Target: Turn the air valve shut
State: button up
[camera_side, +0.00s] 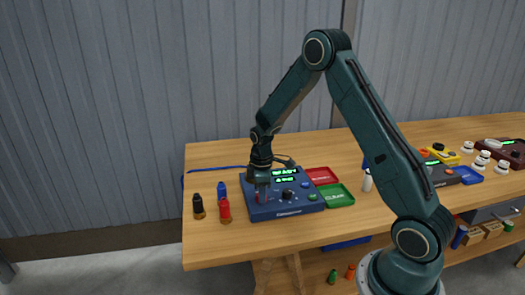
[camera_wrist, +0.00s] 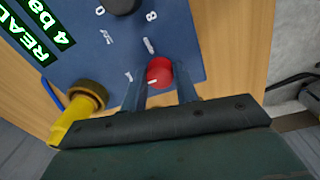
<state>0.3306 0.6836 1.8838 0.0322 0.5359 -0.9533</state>
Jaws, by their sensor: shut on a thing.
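A dark blue control box (camera_side: 285,209) with green lit displays sits on the wooden bench in the side view. Its blue top panel (camera_wrist: 100,62) fills much of the wrist view, with white marks around a round red knob (camera_wrist: 159,72), which I take to be the air valve. The knob has a short white line on its face. My gripper (camera_wrist: 160,82) is shut on this knob, one finger on each side. In the side view my gripper (camera_side: 262,194) points down at the box's left part, and the knob's grip is too small to make out there.
A black knob (camera_side: 288,195) is on the same box. Red (camera_side: 320,176) and green (camera_side: 336,195) trays lie right. A yellow, brown-capped piece (camera_wrist: 75,112) is near my gripper.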

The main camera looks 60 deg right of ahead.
jog(key=o, duration=1)
jog(key=shift+c, duration=0.2)
jog(key=shift+r, duration=0.1)
notch_tip(320, 180, up, 14)
jog(key=shift+s+a, duration=0.15)
jog(key=shift+a, duration=0.1)
